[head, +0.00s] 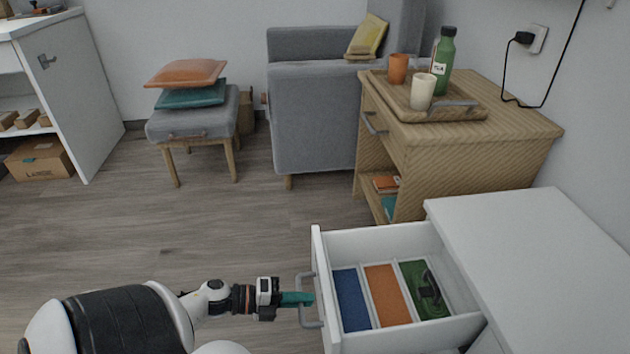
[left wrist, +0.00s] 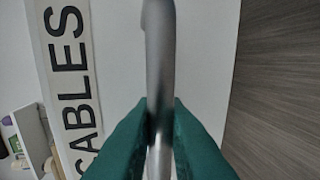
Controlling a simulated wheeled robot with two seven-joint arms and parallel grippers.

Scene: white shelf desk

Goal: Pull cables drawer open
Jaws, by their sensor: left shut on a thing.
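The white cables drawer (head: 318,258) stands pulled out from the white desk (head: 540,240) at the right. Its inside shows a blue, an orange and a green section, with a dark coiled cable (head: 430,290) on the green one. My left gripper (head: 312,299) is at the grey drawer handle (head: 306,282), coming from the left. In the left wrist view the green fingers (left wrist: 160,125) are shut on the handle bar (left wrist: 160,60), one on each side. A "CABLES" label (left wrist: 72,80) shows on the drawer front there. My right gripper is not in view.
A wooden side cabinet (head: 480,155) with a tray (head: 435,112), cups and a green bottle (head: 442,65) stands behind the drawer. A grey armchair (head: 315,115) and a stool (head: 190,125) with cushions stand farther back. The floor left of the drawer is clear.

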